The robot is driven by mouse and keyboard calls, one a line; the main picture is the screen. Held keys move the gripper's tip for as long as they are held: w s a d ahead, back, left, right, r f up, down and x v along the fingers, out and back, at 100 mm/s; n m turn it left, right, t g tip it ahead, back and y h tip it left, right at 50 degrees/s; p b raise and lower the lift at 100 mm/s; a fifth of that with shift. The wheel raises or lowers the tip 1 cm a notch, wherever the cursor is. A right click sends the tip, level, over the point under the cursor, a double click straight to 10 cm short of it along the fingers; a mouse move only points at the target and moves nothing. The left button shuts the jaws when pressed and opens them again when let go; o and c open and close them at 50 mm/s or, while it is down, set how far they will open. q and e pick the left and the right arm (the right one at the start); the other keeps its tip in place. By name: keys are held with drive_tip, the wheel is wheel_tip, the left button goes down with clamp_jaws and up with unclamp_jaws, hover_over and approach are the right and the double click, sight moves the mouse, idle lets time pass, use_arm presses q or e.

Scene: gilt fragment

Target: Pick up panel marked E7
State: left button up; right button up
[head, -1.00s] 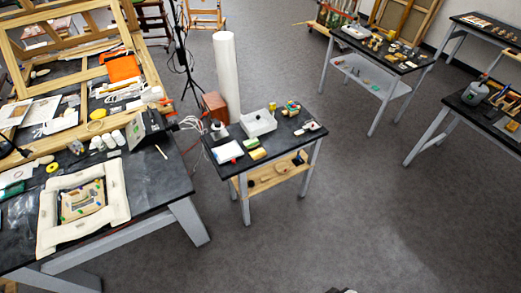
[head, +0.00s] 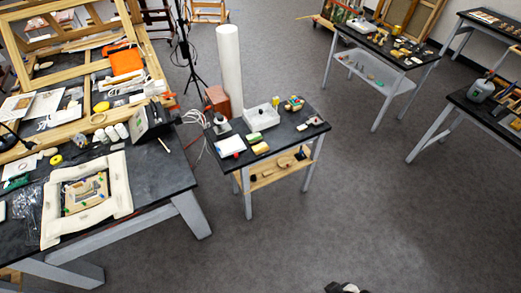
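No marking E7 is legible in the head view, so I cannot tell which thing is the panel. A small ornate panel-like piece (head: 86,194) with coloured clips or dots lies inside a cream padded frame (head: 117,172) on the dark left table (head: 150,205). My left gripper is not in view. A dark shape, apparently the tip of my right arm, is cut off at the bottom edge; its fingers cannot be made out. No gripper is seen touching anything.
A small middle table (head: 285,150) holds a white tray (head: 262,119) and small blocks. A white cylinder (head: 230,72) and a tripod (head: 188,60) stand behind it. More tables stand at the right (head: 385,58). The grey floor (head: 330,220) in front is clear.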

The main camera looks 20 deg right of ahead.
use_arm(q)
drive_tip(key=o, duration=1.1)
